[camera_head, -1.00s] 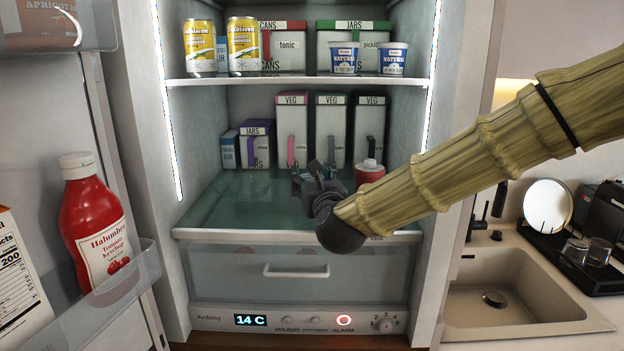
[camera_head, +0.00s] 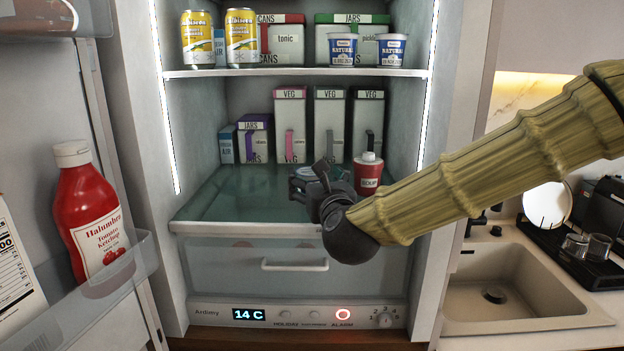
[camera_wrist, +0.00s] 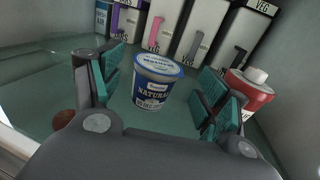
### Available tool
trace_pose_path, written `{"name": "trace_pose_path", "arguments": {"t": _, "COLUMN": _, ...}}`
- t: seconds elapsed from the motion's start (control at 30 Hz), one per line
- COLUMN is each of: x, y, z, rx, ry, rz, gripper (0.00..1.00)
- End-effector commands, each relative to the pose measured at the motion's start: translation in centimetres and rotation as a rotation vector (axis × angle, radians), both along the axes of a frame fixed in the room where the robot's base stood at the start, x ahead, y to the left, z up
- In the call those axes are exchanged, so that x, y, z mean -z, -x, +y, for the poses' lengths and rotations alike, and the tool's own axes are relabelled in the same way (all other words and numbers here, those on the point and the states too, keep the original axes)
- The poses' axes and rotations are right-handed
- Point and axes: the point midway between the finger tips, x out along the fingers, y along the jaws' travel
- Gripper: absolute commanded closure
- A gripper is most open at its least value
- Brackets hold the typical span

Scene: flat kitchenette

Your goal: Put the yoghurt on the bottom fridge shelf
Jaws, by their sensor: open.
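A yoghurt tub with a blue and white label and blue-rimmed lid (camera_wrist: 154,85) stands upright on the bottom glass shelf (camera_head: 215,205). In the wrist view it is between my spread fingers, with visible gaps on both sides. In the head view only part of its lid (camera_head: 304,172) shows, mostly hidden by my gripper (camera_head: 324,172). My gripper is open, low over the shelf. Two similar yoghurt tubs, left (camera_head: 343,49) and right (camera_head: 391,50), stand on the upper shelf (camera_head: 300,73).
A red bottle with a white cap (camera_head: 368,175) stands close to the right of my gripper. Several veg and jar boxes (camera_head: 290,125) line the back. The shelf's left front is clear. The open door with ketchup (camera_head: 92,220) is at left; a sink (camera_head: 510,280) is at right.

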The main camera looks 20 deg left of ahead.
Motion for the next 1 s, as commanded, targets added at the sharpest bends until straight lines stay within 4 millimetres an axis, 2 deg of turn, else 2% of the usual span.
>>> {"name": "trace_pose_path", "arguments": {"t": 0.2, "x": 0.2, "y": 3.4, "z": -2.0, "rx": -0.001, "ry": 0.0, "rz": 0.0, "gripper": 0.25}}
{"name": "trace_pose_path", "arguments": {"t": 0.4, "x": 0.0, "y": 5.2, "z": -3.0, "rx": 0.0, "ry": 0.0, "rz": -0.001, "gripper": 0.25}}
{"name": "trace_pose_path", "arguments": {"t": 0.6, "x": 0.0, "y": 5.9, "z": -3.4, "rx": 0.0, "ry": 0.001, "rz": 0.0, "gripper": 0.25}}
{"name": "trace_pose_path", "arguments": {"t": 1.0, "x": 0.0, "y": 5.9, "z": -3.4, "rx": 0.0, "ry": 0.001, "rz": 0.0, "gripper": 0.25}}
